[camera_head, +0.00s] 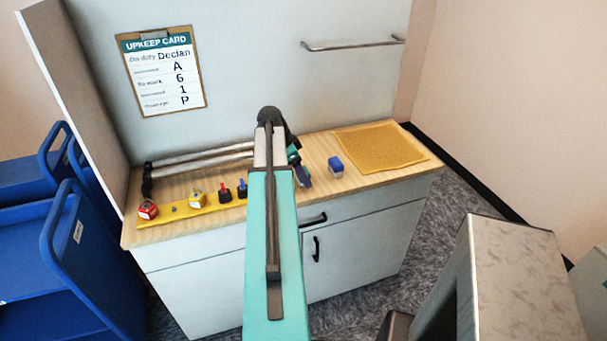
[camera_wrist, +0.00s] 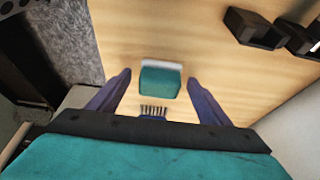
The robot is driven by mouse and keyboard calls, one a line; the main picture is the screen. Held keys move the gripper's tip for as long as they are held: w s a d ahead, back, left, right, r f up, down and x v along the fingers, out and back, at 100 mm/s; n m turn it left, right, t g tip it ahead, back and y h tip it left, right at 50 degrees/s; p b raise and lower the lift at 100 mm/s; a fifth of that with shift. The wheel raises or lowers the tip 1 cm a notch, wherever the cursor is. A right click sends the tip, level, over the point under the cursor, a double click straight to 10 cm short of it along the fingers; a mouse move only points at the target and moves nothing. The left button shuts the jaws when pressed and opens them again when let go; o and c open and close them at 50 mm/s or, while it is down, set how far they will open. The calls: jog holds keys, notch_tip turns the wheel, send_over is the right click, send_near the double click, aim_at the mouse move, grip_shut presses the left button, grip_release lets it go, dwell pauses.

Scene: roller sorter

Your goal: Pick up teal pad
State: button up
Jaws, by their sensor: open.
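In the wrist view the teal pad (camera_wrist: 160,82), a small teal block with a pale strip along its far edge, lies on the wooden counter. It sits between the two blue-grey fingers of my gripper (camera_wrist: 158,77), with a gap on each side. The fingers are open and hold nothing. In the head view my gripper (camera_head: 304,178) is low over the counter, right of the rollers. I cannot make out the teal pad there; my arm and gripper cover that spot.
A blue-and-white block (camera_head: 336,166) stands just right of my gripper, before a yellow mat (camera_head: 380,147). Dark brackets (camera_wrist: 255,28) show in the wrist view. A yellow strip (camera_head: 200,206) with small coloured items lies left. Blue carts (camera_head: 60,250) stand at far left.

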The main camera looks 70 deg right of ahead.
dwell(0.4)
jog(key=c, duration=1.1)
jog(key=shift+r, duration=0.15)
jog(key=shift+c, duration=0.2)
jog(key=shift+r+b, duration=0.8)
jog(key=shift+r, duration=0.8)
jog(key=w+a+r+b, duration=0.1)
jog(key=a+b, duration=0.2)
jog(key=a, duration=1.3)
jog(key=shift+r+b, duration=0.3)
jog(key=shift+b, duration=0.05)
